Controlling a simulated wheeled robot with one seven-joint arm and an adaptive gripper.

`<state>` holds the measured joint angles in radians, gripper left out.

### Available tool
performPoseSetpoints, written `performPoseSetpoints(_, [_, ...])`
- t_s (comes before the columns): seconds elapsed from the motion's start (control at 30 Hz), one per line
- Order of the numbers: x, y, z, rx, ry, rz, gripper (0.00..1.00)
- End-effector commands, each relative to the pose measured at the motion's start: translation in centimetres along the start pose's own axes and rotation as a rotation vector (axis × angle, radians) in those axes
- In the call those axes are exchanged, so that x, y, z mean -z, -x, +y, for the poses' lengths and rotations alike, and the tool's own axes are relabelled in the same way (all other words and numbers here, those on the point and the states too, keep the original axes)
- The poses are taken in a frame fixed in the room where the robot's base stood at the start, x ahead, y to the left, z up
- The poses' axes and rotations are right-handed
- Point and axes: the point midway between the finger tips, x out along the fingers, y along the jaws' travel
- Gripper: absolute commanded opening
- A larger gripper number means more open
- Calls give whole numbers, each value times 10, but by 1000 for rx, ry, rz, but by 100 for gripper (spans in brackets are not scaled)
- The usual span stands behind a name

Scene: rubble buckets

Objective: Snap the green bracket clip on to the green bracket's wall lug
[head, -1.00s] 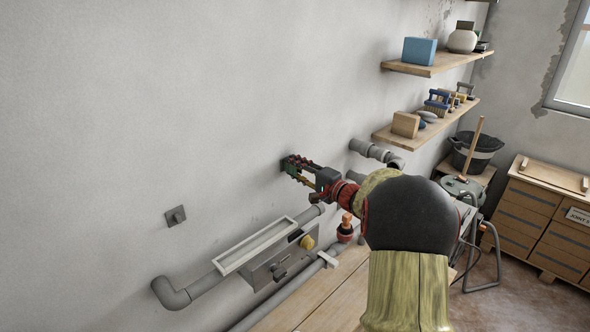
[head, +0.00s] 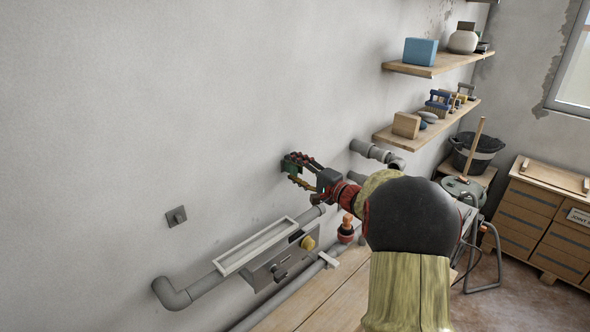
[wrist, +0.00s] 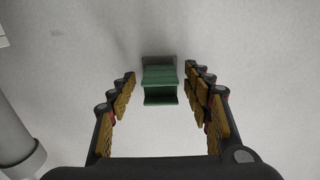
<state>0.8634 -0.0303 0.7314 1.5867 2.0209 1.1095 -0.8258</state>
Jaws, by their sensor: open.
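A green clip (wrist: 160,77) is at the wall between my fingertips in the wrist view. A darker grey-green block, perhaps the wall lug (wrist: 158,59), shows at its far end. The clip seems to touch it, but I cannot tell whether it is fully seated. My gripper (head: 294,169) is open, with its fingers spread on either side of the clip (head: 291,163) and gaps showing on both sides in the wrist view (wrist: 160,85). The head view shows the clip small and partly hidden by the fingers.
A grey square wall fitting (head: 177,216) is on the wall at left. Grey pipes (head: 180,296) and a white-framed tray (head: 255,246) lie below my gripper. A pipe stub (head: 368,150) and wooden shelves (head: 430,118) are to the right. The upper left wall is bare.

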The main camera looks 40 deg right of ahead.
Motion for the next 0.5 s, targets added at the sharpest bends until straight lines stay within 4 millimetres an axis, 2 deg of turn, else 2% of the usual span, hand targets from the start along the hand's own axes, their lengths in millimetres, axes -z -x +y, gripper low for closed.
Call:
performPoseSetpoints(0.17, [2,21,-1,0,1,4,50])
performPoseSetpoints(0.5, [2,89,0,0,1,4,50])
